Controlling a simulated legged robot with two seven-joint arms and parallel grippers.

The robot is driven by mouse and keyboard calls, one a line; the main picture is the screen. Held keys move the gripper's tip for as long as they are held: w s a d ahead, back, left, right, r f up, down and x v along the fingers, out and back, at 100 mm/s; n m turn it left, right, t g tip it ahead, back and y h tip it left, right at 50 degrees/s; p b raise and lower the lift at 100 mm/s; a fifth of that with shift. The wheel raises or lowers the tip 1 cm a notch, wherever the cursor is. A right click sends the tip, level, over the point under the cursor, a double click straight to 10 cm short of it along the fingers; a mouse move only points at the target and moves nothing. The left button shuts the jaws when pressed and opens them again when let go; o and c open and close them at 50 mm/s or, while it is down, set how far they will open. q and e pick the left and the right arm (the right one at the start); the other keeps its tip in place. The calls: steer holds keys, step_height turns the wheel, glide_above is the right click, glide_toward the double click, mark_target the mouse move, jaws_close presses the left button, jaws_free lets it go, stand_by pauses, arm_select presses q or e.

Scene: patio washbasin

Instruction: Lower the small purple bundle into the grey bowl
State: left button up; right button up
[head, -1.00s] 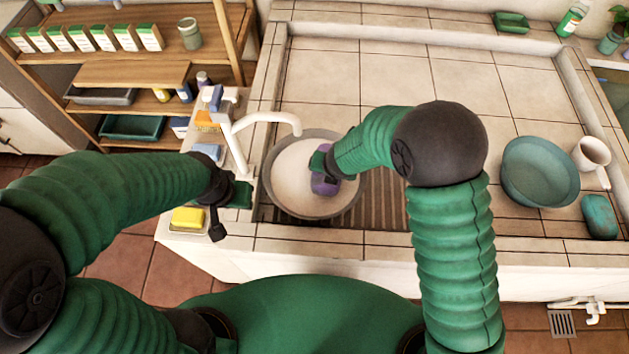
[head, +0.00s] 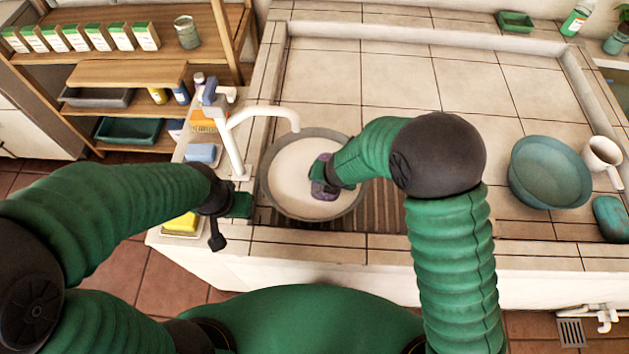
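The grey bowl (head: 273,203) sits under the white tap at the left of the sink, with a plain whitish interior or filling. The small purple bundle (head: 322,189) is inside the bowl's rim in the picture, right of its middle. My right gripper (head: 319,173) reaches in from the right and is shut on the bundle, covering part of it. I cannot tell whether the bundle touches the bowl's bottom. My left gripper (head: 240,205) is left of the bowl by the counter edge, with no object visible in it. Whether its fingers are open is unclear.
The white tap (head: 235,145) arches over the bowl's back left rim. A yellow sponge (head: 181,223) and blue soap (head: 202,153) lie on the left ledge. The tiled middle is clear.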

steer(key=shift+f, duration=0.15)
stand_by(0.5)
steer(key=o, duration=1.5)
steer(key=shift+c, duration=0.2)
steer(key=p+v, duration=0.9)
steer(key=v, duration=0.8)
steer(key=s+d+r+m, duration=0.1)
steer(key=s+d+m, duration=0.2)
steer(key=m, duration=0.8)
steer(key=s+d+r+m+g+h, duration=0.1)
steer(key=s+d+r+m, duration=0.1)
steer(key=d+m, duration=0.6)
steer(key=s+d+r+m+g, duration=0.1)
steer(key=s+d+m, duration=0.3)
steer(key=m, duration=1.1)
steer(key=shift+s+d+r+b, duration=0.2)
steer(key=shift+d+r+b, duration=0.1)
steer(key=shift+d, duration=0.75)
